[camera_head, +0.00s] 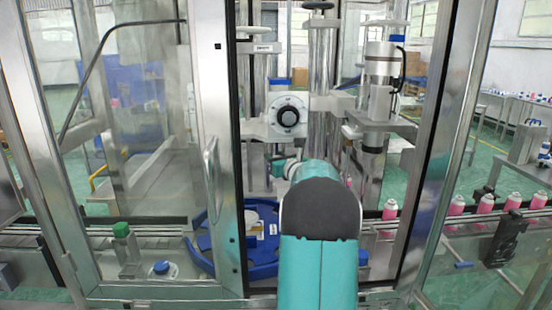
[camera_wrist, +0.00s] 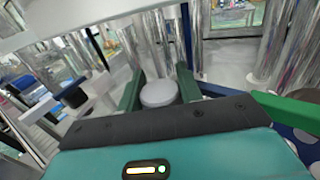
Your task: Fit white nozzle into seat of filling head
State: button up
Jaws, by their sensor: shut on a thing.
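In the wrist view, the white nozzle (camera_wrist: 160,94) shows as a pale round piece between the two green fingers of my gripper (camera_wrist: 160,86). My gripper is shut on it. In the head view, my teal arm reaches into the machine frame and hides the gripper and the nozzle. The filling head appears to be among the metal columns and blocks (camera_head: 322,60) above and beyond my arm. Its seat cannot be made out in either view. Shiny vertical columns (camera_wrist: 192,40) stand just beyond the fingers in the wrist view.
A blue star wheel guide (camera_head: 203,258) lies below my arm. Pink cans (camera_head: 485,205) stand on the conveyor at right. A dial block (camera_head: 288,115) and a grey cylinder unit (camera_head: 380,75) flank the columns. The steel door posts (camera_head: 215,120) bound the opening.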

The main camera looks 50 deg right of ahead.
jog(key=shift+f, duration=0.15)
dwell(0.6)
jog(key=o, duration=1.1)
jog(key=shift+s+d+f, duration=0.1)
jog(key=shift+o, duration=0.2)
jog(key=v, duration=1.3)
jog(key=shift+s, duration=0.4)
